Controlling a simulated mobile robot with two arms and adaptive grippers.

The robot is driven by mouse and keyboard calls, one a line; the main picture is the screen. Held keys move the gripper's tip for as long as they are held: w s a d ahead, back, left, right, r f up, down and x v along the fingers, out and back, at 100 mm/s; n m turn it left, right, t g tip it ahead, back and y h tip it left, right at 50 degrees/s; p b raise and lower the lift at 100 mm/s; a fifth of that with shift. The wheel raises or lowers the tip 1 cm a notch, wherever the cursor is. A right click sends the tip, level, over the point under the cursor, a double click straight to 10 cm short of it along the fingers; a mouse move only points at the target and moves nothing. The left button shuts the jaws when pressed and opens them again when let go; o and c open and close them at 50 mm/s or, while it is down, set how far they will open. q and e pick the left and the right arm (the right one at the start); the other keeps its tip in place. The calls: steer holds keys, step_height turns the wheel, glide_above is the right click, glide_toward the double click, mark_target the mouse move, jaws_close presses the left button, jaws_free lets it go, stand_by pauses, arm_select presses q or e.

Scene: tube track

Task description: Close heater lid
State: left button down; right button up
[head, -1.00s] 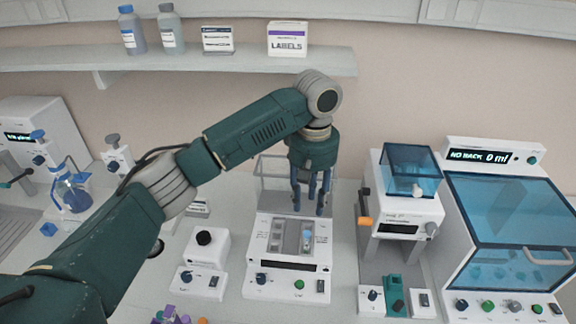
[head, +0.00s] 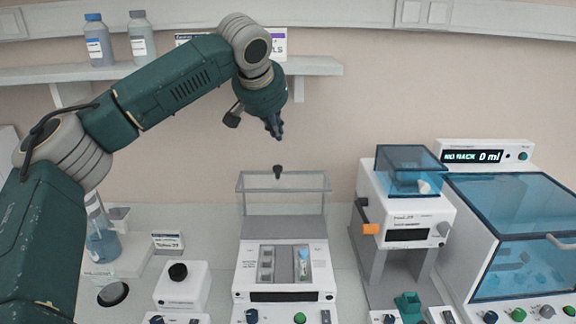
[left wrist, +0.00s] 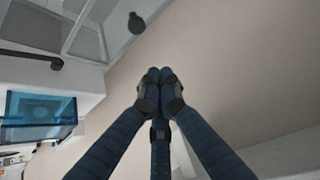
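The heater (head: 284,297) is the white block with a dark display, front controls and a recessed well, low in the middle of the head view. A tube with a light blue part (head: 303,262) stands in the well. The clear lid (head: 255,180) is open and upright at the heater's back, with a black knob (head: 277,171) at its upper edge. The knob also shows in the left wrist view (left wrist: 136,22). My left gripper (head: 275,131) is above the lid, apart from the knob. Its fingertips (left wrist: 160,76) meet with nothing visible between them. My right gripper is out of view.
A blue-lidded device (head: 405,215) and a larger machine with a blue window (head: 515,225) stand to the right. A small white unit with a black knob (head: 180,285) stands to the left. A shelf (head: 325,68) with bottles runs behind my left arm.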

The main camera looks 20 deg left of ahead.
arm_select(q)
steer(key=f+p, duration=0.1)
steer(key=f, duration=0.1)
steer(key=w+f+p, duration=0.1)
steer(key=f, duration=0.2)
steer(key=w+f+p, duration=0.1)
steer(key=f+p, duration=0.1)
steer(key=shift+w+a+f, duration=0.1)
steer(key=shift+a+f, duration=0.05)
steer(key=shift+a, duration=0.05)
steer(key=shift+s, duration=0.35)
steer(key=shift+w+f, duration=0.15)
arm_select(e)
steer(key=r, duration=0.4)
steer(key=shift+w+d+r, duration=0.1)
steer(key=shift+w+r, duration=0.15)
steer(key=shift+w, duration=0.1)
arm_select(q)
steer(key=shift+d, duration=0.1)
